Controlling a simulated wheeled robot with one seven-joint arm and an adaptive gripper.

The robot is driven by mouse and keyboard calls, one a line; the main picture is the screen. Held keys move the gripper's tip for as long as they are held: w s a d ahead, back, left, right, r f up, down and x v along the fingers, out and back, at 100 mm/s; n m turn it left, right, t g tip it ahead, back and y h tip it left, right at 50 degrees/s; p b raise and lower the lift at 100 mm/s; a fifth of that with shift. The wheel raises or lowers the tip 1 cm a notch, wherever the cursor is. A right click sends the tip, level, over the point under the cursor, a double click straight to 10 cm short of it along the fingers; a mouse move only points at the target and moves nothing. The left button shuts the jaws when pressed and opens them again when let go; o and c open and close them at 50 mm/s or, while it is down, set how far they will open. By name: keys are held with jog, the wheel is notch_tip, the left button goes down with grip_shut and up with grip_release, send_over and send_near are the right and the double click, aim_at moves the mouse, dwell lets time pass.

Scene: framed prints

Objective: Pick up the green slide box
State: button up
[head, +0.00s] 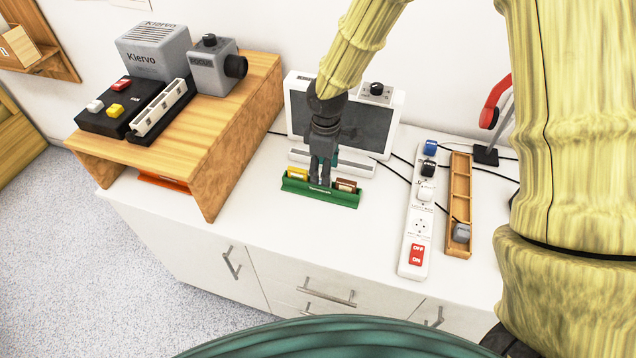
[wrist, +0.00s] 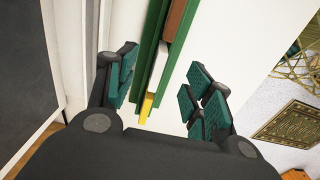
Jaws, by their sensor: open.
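The green slide box (head: 340,199) is a long, low green tray on the white cabinet top, in front of the grey-screened device. It holds a yellow slide (head: 297,174) at its left end and a brown slide (head: 346,186) at its right. My gripper (head: 322,178) points down over the middle of the box and hides its centre. In the wrist view the box (wrist: 148,55) runs lengthwise between the teal finger pads of my gripper (wrist: 160,88). The fingers are apart, with a visible gap on each side of the box.
The grey-screened device (head: 372,128) stands close behind the box. A white power strip (head: 417,228) and a wooden tray (head: 459,190) lie to the right, with black cables. A wooden riser (head: 228,165) bears grey and black devices at left. The cabinet top before the box is clear.

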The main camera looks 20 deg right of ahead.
aim_at(321, 187)
jog(key=shift+s+f, duration=0.2)
jog(key=shift+s, duration=0.2)
jog(key=shift+s+r, duration=0.2)
jog(key=shift+s, duration=0.15)
jog(key=w+f, duration=0.2)
jog(key=f, duration=0.1)
jog(key=w+f+p, duration=0.1)
jog(key=shift+a+f, duration=0.2)
jog(key=shift+f, duration=0.2)
jog(key=shift+s+f, duration=0.2)
jog(key=shift+f, duration=0.15)
jog(key=shift+s+f, duration=0.25)
jog(key=shift+s, duration=0.25)
jog(key=shift+w+f, duration=0.4)
jog(key=shift+f, duration=0.25)
jog(key=shift+s+r, duration=0.2)
jog(key=c, duration=0.3)
grip_shut()
